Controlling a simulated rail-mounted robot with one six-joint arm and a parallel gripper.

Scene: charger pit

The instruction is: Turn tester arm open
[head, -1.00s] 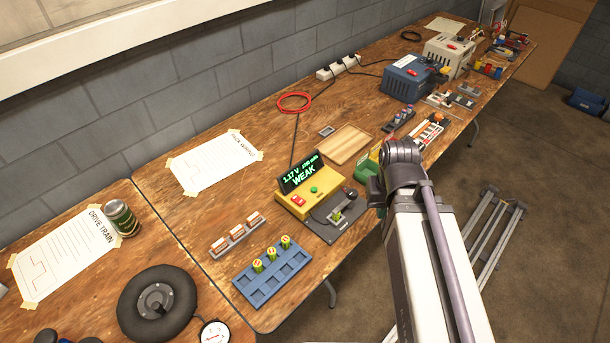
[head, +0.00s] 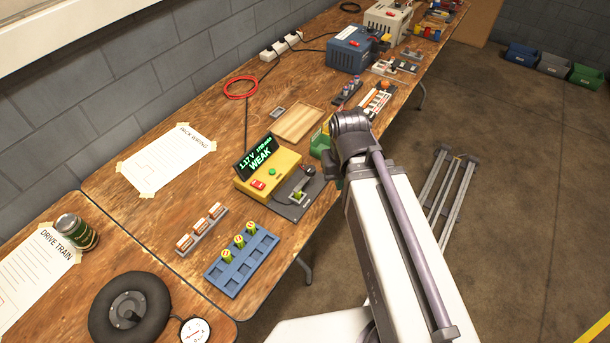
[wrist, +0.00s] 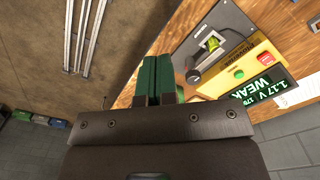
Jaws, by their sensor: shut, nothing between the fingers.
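The yellow tester (head: 268,172) stands on the wooden bench, its dark display (head: 258,156) reading 1.17 V and WEAK in green. A grey plate (head: 290,208) is at its front right. On the plate, a green-yellow cell (wrist: 213,43) sits in a cradle. The tester arm (wrist: 207,60) is a grey lever with a black knob (head: 310,171); it runs at or across the cell, and I cannot tell whether they touch. My gripper (wrist: 157,62) has green fingers shut together and empty, beside the plate and apart from the knob. In the head view my arm mostly hides it.
A blue rack (head: 228,284) with several cells and a grey holder (head: 200,238) with orange-white pieces lie left of the tester. A wooden tray (head: 298,122) and a green box (head: 319,142) lie beyond it. The floor right of the bench is mostly open, with metal rails (head: 452,195).

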